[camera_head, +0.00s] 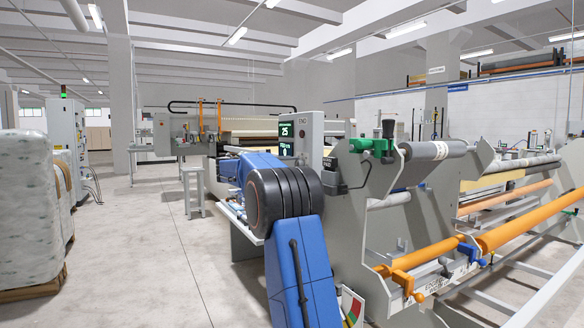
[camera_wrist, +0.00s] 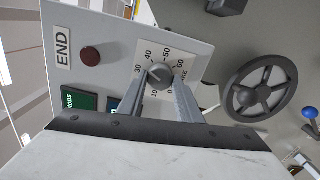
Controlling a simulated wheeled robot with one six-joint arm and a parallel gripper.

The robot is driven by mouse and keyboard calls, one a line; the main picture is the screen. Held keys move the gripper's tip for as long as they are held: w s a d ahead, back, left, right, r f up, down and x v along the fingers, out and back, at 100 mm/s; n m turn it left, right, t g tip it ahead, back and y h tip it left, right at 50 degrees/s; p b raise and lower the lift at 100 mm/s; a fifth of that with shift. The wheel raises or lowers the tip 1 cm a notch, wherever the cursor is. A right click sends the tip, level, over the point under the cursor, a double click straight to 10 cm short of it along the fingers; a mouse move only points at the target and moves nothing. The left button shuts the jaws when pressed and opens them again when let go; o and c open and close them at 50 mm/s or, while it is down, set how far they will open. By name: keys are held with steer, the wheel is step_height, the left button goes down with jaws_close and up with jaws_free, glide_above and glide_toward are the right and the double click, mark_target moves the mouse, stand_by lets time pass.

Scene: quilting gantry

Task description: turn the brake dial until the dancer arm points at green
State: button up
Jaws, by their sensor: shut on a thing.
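In the wrist view the brake dial (camera_wrist: 159,73) is a dark grey round knob on a white scale plate (camera_wrist: 183,58) with numbers from 10 to 60. My gripper (camera_wrist: 158,86) is shut on the dial, one finger on each side. Which number the dial points at is not clear. In the head view a scale with red and green fields (camera_head: 352,308) shows low, just right of my blue arm, and is partly hidden by it. I cannot make out the dancer arm's pointer. My gripper and the dial are hidden behind my arm in the head view.
The control box screen (camera_head: 286,131) reads 25. In the wrist view a red button (camera_wrist: 91,55) sits beside the END label, and a black handwheel (camera_wrist: 260,92) is at right. Rollers (camera_head: 530,220) fill the right. Open floor (camera_head: 140,250) lies left, beside wrapped rolls (camera_head: 30,205).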

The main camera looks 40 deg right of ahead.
steer(key=shift+m, duration=1.3)
steer(key=shift+f+m, duration=0.1)
steer(key=shift+m, duration=0.2)
steer(key=o, duration=1)
steer(key=shift+o, duration=0.2)
steer(key=v, duration=1.7)
steer(key=shift+a, duration=0.25)
